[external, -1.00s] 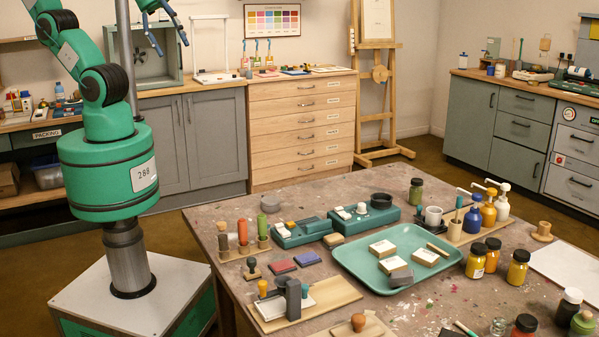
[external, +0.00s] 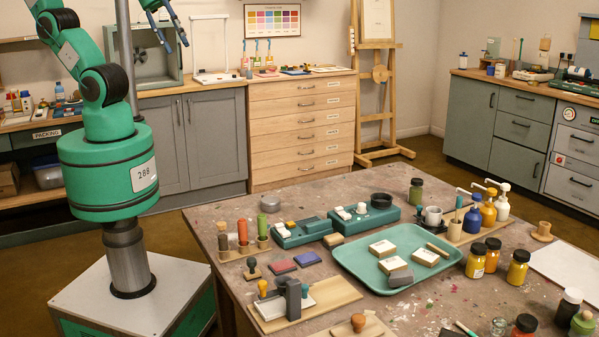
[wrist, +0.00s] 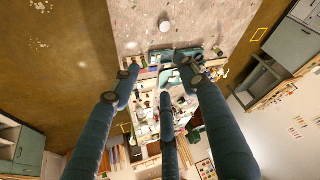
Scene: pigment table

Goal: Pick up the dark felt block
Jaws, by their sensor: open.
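A dark grey block (external: 401,278), which looks like the felt block, lies at the front of the green tray (external: 361,272) on the table. Paler cream-topped blocks (external: 382,248) lie behind and beside it in the same tray. My gripper (external: 170,38) is high at the upper left of the external view, far from the tray and empty. In the wrist view its fingers (wrist: 160,82) are spread apart. The table shows small and distant there, and I cannot pick out the block.
Teal devices (external: 300,233) stand behind the tray, pump bottles (external: 488,213) and yellow jars (external: 476,261) to its right. A wooden board with a dark upright piece (external: 293,300) lies front left. A drawer cabinet (external: 302,130) stands behind the table.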

